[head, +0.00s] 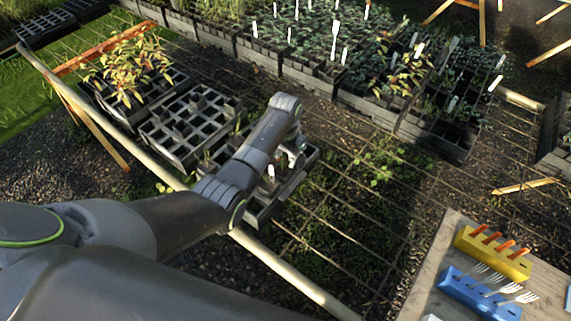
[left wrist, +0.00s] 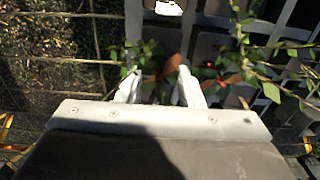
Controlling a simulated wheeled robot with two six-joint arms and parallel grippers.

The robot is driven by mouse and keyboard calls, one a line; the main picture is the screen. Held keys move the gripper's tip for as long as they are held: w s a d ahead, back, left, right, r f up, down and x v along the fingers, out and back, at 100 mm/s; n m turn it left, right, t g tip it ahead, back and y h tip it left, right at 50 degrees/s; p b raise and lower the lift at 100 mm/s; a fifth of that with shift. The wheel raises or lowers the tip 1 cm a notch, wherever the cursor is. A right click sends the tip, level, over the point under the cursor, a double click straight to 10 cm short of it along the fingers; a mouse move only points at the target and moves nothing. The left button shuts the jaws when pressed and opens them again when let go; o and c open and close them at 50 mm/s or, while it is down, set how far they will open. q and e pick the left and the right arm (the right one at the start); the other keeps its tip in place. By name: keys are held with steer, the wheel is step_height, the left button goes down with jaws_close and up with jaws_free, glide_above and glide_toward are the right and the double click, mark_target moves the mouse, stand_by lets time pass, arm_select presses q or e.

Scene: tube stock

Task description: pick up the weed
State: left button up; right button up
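My left gripper (head: 291,160) reaches down over a black cell tray (head: 262,212) in the middle of the head view. In the left wrist view its two pale fingers (left wrist: 158,82) are apart, with a clear gap between them. A small plant with green leaves and reddish-brown parts (left wrist: 160,72), possibly the weed, shows at and just beyond the fingertips. I cannot tell whether the fingers touch it. More green leafy stems (left wrist: 245,70) spread over the tray cells to the right. My right gripper is not in view.
An empty cell tray (head: 190,125) and a tray of yellowish plants (head: 130,70) stand to the left. Rows of potted plants with white labels (head: 335,55) fill the back. A table (head: 448,238) at lower right bears yellow (head: 490,252) and blue (head: 478,290) holders.

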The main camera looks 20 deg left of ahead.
arm_select(q)
steer(key=shift+f, duration=0.55)
jaws_close()
